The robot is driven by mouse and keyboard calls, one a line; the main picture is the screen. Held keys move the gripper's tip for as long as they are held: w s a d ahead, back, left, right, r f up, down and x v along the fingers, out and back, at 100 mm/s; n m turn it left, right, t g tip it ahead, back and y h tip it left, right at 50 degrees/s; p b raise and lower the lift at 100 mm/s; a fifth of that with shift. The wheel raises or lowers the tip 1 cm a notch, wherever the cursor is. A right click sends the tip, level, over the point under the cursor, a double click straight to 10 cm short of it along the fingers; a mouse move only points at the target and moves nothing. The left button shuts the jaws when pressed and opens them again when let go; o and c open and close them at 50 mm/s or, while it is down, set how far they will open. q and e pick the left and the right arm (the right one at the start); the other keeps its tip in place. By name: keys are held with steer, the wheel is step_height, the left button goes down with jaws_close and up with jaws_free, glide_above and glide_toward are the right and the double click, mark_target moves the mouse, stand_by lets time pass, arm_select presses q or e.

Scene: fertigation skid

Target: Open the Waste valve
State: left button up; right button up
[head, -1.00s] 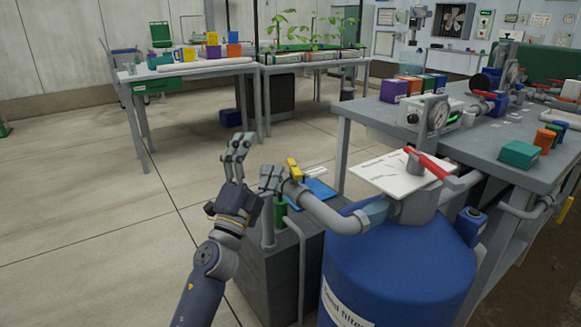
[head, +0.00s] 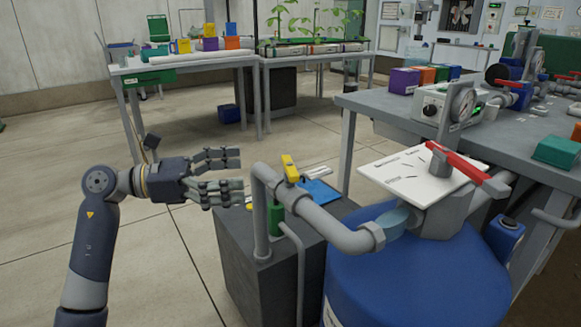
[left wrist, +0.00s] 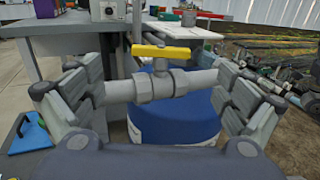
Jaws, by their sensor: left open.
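A valve with a yellow lever (head: 290,168) sits on a grey pipe (head: 335,233) beside the blue sand filter (head: 415,275). I cannot read a label naming it as Waste. My left gripper (head: 228,173) is open and empty, left of this valve and apart from it, with its fingers pointing right toward it. In the left wrist view the yellow lever (left wrist: 160,52) lies across the pipe picture, roughly along the pipe, between the spread fingers. A second valve with a red lever (head: 455,160) stands above the filter top. My right gripper is out of view.
A grey block (head: 245,260) stands under the yellow-levered valve, with a green cylinder (head: 275,218) and a blue flat item (head: 318,190) on or near it. A white panel (head: 405,172) lies behind the red lever. Floor at left is clear.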

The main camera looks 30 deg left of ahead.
mark_target(285, 168)
arm_select(q)
steer(key=b+x, duration=0.1)
steer(key=x, duration=0.9)
steer(key=shift+d, duration=0.15)
steer(key=c, duration=1.1)
